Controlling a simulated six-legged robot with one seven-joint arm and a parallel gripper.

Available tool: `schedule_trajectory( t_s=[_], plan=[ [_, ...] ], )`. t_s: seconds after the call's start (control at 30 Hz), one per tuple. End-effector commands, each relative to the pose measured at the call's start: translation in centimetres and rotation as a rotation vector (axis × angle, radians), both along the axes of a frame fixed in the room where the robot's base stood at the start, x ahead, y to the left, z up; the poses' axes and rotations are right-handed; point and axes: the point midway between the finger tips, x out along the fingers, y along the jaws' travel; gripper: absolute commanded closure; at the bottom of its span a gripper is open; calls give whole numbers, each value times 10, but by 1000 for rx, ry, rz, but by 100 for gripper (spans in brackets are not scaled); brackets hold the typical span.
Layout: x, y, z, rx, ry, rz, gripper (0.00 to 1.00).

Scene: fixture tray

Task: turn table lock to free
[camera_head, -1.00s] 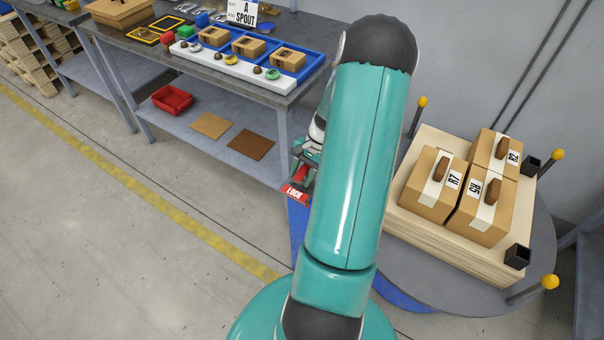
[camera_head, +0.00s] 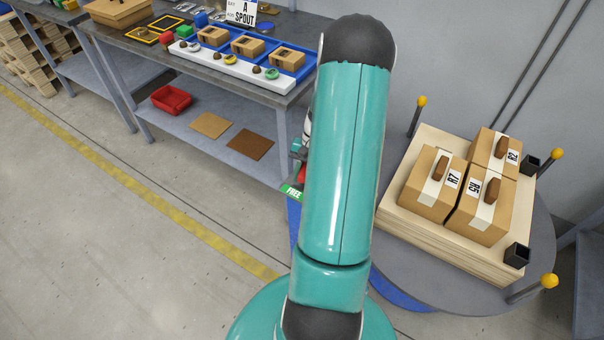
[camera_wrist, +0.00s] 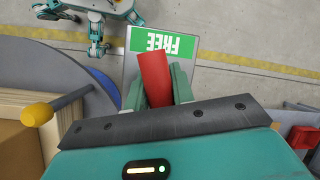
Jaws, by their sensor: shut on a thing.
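The table lock has a red handle (camera_wrist: 154,78) and a green plate (camera_wrist: 162,43) that reads FREE, upside down in the wrist view. In the head view the green FREE plate (camera_head: 292,191) shows at the left edge of my arm, with a bit of red just above it. My gripper (camera_wrist: 157,85) is shut on the red handle, one finger on each side of it. In the head view my arm hides most of the gripper and the lock. The round grey turntable (camera_head: 400,268) stands to the right of my arm.
A wooden pallet (camera_head: 440,252) with several cartons stands on the turntable, with yellow-knobbed posts (camera_head: 549,281) around it. A workbench (camera_head: 150,52) with a blue tray and a lower shelf is at upper left. The floor at left is clear.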

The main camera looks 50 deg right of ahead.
Motion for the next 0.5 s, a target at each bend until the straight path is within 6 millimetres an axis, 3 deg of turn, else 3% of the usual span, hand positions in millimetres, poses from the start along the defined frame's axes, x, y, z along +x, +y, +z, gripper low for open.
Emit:
schedule_trajectory(
  t_s=[0.5],
  plan=[
    [-4, -4, 1, -4, -3, 493, 99]
  ],
)
